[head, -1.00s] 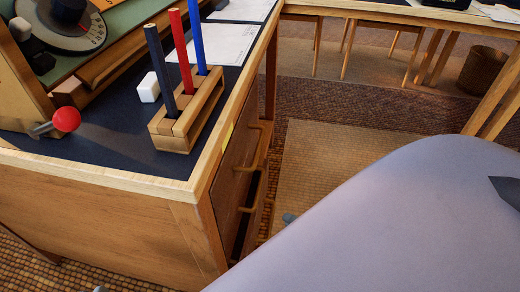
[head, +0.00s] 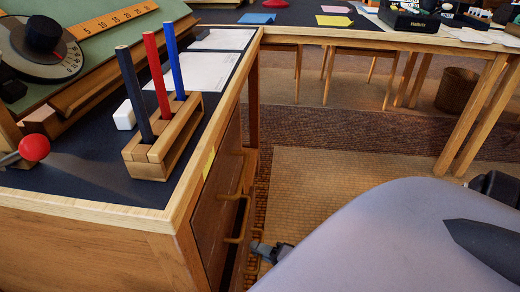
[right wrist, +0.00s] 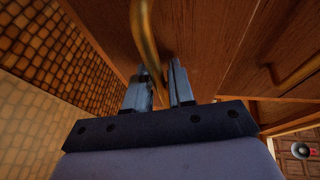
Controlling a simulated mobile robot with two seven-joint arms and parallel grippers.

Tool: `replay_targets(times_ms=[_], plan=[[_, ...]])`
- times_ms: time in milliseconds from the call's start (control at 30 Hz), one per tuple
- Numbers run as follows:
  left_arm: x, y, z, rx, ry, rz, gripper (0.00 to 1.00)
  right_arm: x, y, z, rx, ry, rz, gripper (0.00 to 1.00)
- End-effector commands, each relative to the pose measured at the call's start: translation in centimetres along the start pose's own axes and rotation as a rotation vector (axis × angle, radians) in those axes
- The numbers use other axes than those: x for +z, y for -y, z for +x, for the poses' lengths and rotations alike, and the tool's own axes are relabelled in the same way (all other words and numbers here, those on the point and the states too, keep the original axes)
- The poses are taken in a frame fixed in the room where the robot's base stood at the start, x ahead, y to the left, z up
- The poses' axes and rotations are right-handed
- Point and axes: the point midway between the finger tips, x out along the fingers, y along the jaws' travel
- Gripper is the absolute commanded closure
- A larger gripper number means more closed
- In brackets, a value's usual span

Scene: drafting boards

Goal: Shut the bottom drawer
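The drawer unit sits under the right end of the desk. The bottom drawer (right wrist: 100,30) has a brown wooden front and a curved brass-coloured handle (right wrist: 145,35); that handle (head: 240,225) also shows in the head view. My right gripper (right wrist: 164,80) is at this handle, its two fingers close together with the handle between them. In the head view my right gripper (head: 262,249) is low beside the drawer front, partly hidden by my pale arm. How far the bottom drawer stands out is hard to see. My left gripper is not in view.
The desk top (head: 100,190) holds a wooden pencil rack (head: 165,145), a white block (head: 124,115) and a red-knobbed lever (head: 34,148). Another drawer handle (right wrist: 295,68) is nearby. Woven matting (head: 330,175) on the floor right of the drawers is clear.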

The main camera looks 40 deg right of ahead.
Motion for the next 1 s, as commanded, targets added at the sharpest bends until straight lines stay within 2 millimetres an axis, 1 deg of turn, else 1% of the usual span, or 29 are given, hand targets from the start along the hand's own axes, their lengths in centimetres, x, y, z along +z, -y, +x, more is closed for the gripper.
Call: replay_targets(times_ms=[67, 100, 133, 167, 367, 467, 600, 667, 933, 967, 1000], plan=[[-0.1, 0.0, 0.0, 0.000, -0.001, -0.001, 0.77, 0.0, 0.0, 0.0, 0.000, 0.000, 0.000, 0.77], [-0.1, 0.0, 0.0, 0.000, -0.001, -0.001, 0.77, 0.0, 0.0, 0.0, 0.000, 0.000, 0.000, 0.83], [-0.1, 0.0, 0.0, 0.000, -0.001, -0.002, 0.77, 0.0, 0.0, 0.0, 0.000, 0.000, 0.000, 0.93], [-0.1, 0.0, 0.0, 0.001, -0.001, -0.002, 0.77, 0.0, 0.0, 0.0, 0.000, 0.000, 0.000, 1.00], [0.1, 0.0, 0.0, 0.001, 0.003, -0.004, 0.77, 0.1, 0.1, 0.1, -0.001, 0.000, 0.001, 1.00], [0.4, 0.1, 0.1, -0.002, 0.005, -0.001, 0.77, 0.5, 0.2, 1.1, -0.002, 0.000, 0.002, 1.00], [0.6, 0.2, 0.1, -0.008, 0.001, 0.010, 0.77, 1.3, 0.7, 3.3, -0.003, -0.001, 0.002, 1.00], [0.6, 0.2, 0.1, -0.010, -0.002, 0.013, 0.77, 1.6, 0.8, 3.8, -0.001, -0.001, 0.001, 1.00], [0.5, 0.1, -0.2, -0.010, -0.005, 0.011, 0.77, 1.7, 1.0, 4.1, -0.001, -0.001, 0.001, 1.00], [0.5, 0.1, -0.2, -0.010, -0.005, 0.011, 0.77, 1.7, 1.0, 4.1, -0.001, -0.001, 0.001, 0.77], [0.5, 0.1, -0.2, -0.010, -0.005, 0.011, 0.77, 1.7, 1.0, 4.1, -0.001, -0.001, 0.001, 0.77]])
